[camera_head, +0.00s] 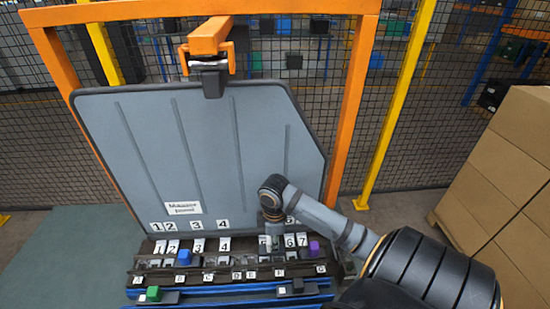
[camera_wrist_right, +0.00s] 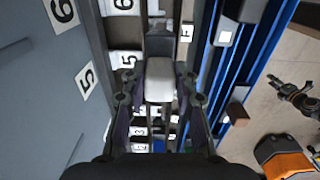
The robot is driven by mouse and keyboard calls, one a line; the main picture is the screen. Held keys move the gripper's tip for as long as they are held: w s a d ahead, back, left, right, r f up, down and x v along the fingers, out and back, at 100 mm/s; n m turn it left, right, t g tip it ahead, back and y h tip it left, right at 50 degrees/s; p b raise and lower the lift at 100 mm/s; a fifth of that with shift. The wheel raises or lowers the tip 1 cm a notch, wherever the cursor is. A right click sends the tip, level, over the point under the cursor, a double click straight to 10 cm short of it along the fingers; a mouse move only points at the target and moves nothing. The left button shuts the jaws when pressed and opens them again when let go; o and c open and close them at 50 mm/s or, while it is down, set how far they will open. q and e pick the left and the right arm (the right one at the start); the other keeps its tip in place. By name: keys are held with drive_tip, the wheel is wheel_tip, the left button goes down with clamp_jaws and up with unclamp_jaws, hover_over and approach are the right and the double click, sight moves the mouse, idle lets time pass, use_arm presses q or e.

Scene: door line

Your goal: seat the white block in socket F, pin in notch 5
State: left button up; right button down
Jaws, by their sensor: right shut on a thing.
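My right gripper (camera_head: 271,241) is over the right part of the lettered rack (camera_head: 148,277). In the right wrist view the gripper (camera_wrist_right: 160,90) is shut on the white block (camera_wrist_right: 159,78), a finger on each side. The dark slot beside the F label (camera_wrist_right: 186,32) lies just above the block in that view. The number 5 label (camera_wrist_right: 126,60) is to the block's left and the 6 label (camera_wrist_right: 124,5) is farther up. The block's underside and pin are hidden, so I cannot tell whether it touches the socket. My left gripper is not in view.
A blue block (camera_head: 184,257) and a purple block (camera_head: 314,248) stand in the rack. A green block (camera_head: 153,293) is on the blue front rail (camera_head: 230,295). The grey door panel (camera_head: 205,150) hangs close behind the rack. Cardboard boxes (camera_head: 495,185) stand at right.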

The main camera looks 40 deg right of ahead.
drive_tip(key=shift+a+f, duration=0.1)
drive_tip(key=shift+a, duration=0.15)
drive_tip(key=shift+f+b, duration=0.25)
drive_tip(key=shift+b, duration=0.2)
drive_tip(key=shift+d+f+b, duration=0.25)
drive_tip(key=shift+f+b, duration=0.3)
drive_tip(key=shift+f, duration=0.05)
drive_tip(key=shift+a+f+b, duration=0.1)
drive_tip(key=shift+f+b, duration=0.4)
drive_tip(key=shift+b, duration=0.15)
drive_tip(key=shift+f+b, duration=0.4)
drive_tip(key=shift+f, duration=0.5)
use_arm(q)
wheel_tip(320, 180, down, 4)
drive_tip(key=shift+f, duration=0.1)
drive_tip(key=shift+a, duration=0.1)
use_arm(e)
drive_tip(key=c, duration=0.9)
unclamp_jaws()
drive_tip(key=shift+c, duration=0.2)
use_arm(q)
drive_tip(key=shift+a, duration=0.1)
